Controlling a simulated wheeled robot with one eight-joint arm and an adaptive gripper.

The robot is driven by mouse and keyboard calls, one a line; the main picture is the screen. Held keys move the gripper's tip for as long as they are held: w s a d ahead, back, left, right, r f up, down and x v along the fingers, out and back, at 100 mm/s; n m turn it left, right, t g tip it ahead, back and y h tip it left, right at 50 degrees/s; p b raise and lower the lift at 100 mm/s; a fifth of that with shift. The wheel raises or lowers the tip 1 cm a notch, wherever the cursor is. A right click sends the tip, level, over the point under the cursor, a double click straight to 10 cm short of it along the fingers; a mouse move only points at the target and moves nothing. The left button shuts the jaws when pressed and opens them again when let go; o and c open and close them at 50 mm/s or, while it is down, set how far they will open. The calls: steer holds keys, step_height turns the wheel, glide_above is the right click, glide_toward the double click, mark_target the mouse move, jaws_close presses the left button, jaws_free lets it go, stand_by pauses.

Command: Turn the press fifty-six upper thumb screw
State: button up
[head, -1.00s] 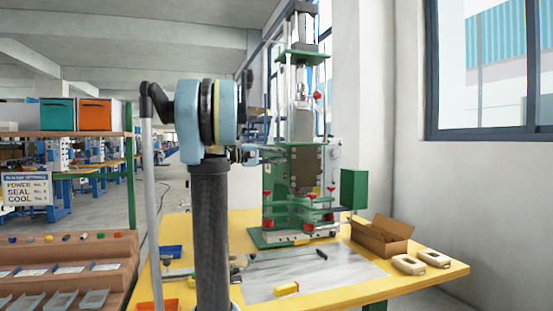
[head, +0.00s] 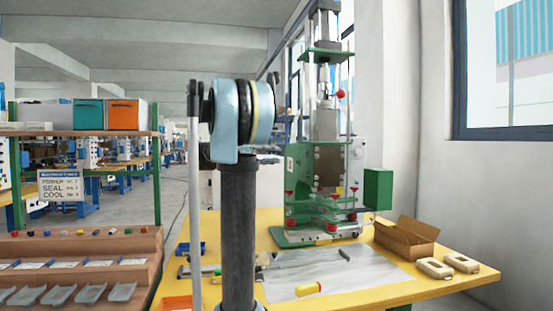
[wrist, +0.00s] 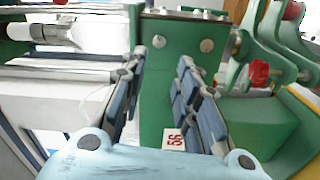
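The green press (head: 300,165) stands on the yellow bench, with a red knob (head: 340,94) high on its column and several red knobs (head: 289,193) lower down. In the wrist view, my gripper (wrist: 162,60) is open and empty, with a green block (wrist: 165,95) of the press beyond and between its fingers. A white label reading 56 (wrist: 173,143) is on that block. Red knobs (wrist: 258,73) show to the right of the fingers, apart from them. I cannot tell which knob is the upper thumb screw. In the head view my arm mostly hides the gripper.
The yellow bench (head: 440,285) carries an open cardboard box (head: 405,238), two beige parts (head: 434,268), a yellow item (head: 308,288) and a blue bin (head: 190,248). A wooden rack (head: 85,250) stands at left. A wall with a window is at right.

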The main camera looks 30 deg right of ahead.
stand_by(0.3)
steer(key=n, duration=0.7)
glide_toward(306, 154)
steer(key=x, duration=0.8)
steer(key=shift+w+d+f, duration=0.1)
steer(key=shift+w, duration=0.15)
stand_by(0.4)
jaws_close()
